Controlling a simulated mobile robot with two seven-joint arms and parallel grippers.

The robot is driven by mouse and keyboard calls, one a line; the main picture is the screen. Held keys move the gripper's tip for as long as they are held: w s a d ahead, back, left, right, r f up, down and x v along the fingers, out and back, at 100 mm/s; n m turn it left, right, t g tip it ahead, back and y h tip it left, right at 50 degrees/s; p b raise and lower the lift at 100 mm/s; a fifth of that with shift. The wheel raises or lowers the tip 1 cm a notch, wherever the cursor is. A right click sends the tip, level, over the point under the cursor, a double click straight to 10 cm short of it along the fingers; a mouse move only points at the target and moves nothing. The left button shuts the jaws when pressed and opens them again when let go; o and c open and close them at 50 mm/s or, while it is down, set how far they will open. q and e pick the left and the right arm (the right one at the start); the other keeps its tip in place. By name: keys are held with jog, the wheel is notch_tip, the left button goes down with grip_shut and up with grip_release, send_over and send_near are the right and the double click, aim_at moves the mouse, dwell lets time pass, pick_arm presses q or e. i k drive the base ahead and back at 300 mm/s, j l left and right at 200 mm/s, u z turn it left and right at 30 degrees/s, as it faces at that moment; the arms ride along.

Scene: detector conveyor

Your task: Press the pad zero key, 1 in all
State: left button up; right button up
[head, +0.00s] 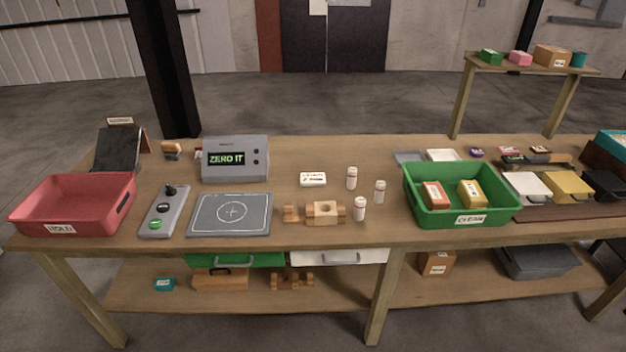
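The grey pad (205,226) with a crosshair circle lies flat near the table's front edge. Behind it stands a grey display box (250,172) whose screen (226,158) reads "ZERO IT" in green. Two small round buttons sit on the right of its face. Left of the pad is a slim grey control panel (154,232). It carries a black knob (170,190), a dark button (166,205) and a green button (156,224). Labels on these are too small to read, so I cannot tell which is the zero key. Neither gripper is in view.
A red bin (62,229) labelled HOLD stands left of the panel. Right of the pad are a wooden block fixture (325,220), several white bottles (359,210) and a green bin (430,219) holding two boxes. The space above the pad and panel is clear.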

aim_at(163, 207)
jog(key=i+l, duration=1.1)
jog(key=i, duration=0.15)
